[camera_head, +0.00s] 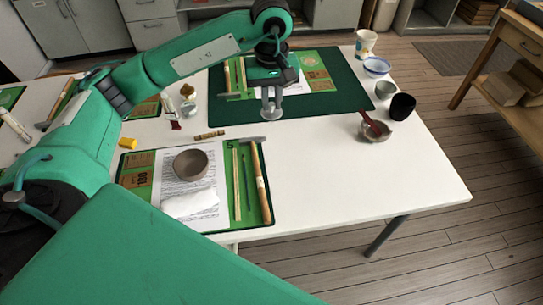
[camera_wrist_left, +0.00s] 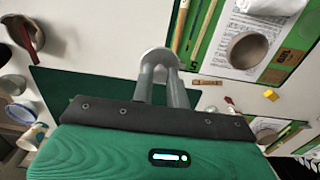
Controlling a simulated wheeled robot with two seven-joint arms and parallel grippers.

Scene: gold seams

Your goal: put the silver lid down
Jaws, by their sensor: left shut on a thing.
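My left gripper (camera_head: 271,108) comes in from the left and hangs over the front part of the dark green mat (camera_head: 335,98). Its grey fingers point down and are shut on the silver lid. In the left wrist view the lid (camera_wrist_left: 159,55) shows as a pale round disc at the fingertips (camera_wrist_left: 160,72), partly hidden by them. I cannot tell whether the lid touches the mat or is just above it. My right gripper is not in view.
Right of the mat stand a black cup (camera_head: 402,106), a grey cup (camera_head: 384,90) and a grey bowl (camera_head: 374,133) with a red tool. A brown bowl (camera_head: 190,165), white cloth (camera_head: 190,205) and hammer (camera_head: 258,170) lie in front. White table (camera_head: 330,175) is bare at front right.

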